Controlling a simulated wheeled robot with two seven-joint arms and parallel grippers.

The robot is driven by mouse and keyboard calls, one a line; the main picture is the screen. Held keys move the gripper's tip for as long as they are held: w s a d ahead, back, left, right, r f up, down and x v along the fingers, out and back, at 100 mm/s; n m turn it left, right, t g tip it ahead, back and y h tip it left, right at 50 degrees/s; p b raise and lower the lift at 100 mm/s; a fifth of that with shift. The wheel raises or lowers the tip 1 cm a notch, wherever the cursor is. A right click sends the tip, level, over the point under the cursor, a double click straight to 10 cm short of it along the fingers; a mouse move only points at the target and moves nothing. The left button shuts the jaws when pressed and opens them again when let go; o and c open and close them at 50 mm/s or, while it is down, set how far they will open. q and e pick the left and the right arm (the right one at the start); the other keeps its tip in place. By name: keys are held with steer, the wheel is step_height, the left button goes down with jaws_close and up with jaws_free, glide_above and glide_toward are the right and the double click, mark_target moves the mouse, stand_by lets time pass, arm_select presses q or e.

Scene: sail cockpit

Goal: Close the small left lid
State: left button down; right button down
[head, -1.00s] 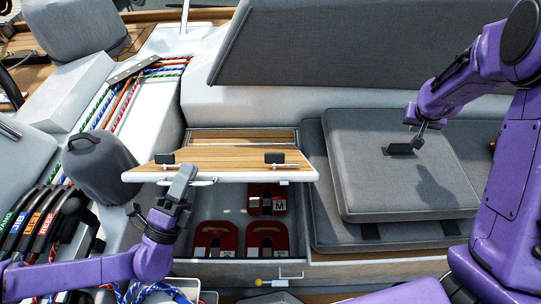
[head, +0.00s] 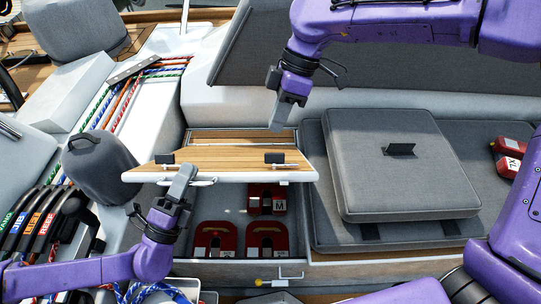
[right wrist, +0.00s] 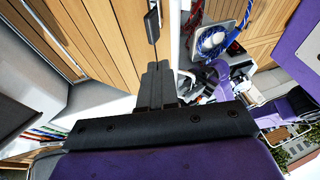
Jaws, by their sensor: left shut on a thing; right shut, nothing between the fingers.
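The small left lid (head: 225,160) is a wood-slatted panel with a white edge, standing partly open over a locker (head: 229,211) with several red items inside. My left gripper (head: 186,172) is shut on the lid's front edge, at the left end by the white handle. My right gripper (head: 281,119) is shut and empty, above the lid's back right part and apart from it as far as I can tell. In the right wrist view the right gripper's fingers (right wrist: 155,75) point at the wooden slats of the lid (right wrist: 75,40).
A grey cushion (head: 395,185) with a dark tab lies on the seat to the right. Red items (head: 509,163) lie at its far right. A grey bag (head: 98,172) and coloured ropes (head: 125,92) are to the left. A backrest (head: 360,45) stands behind.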

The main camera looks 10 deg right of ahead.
glide_toward(265, 172)
steer(key=f, duration=0.1)
steer(key=w+a+f, duration=0.1)
steer(key=f, duration=0.1)
steer(key=shift+w+a+f, duration=0.1)
steer(key=shift+w+a, duration=0.15)
steer(key=shift+w, duration=0.1)
steer(key=shift+s+a+f, duration=0.1)
steer(key=shift+s+f, duration=0.7)
steer(key=shift+s, duration=0.05)
steer(key=shift+s+a+f, duration=0.1)
steer(key=shift+s+f, duration=0.3)
steer(key=shift+f, duration=0.05)
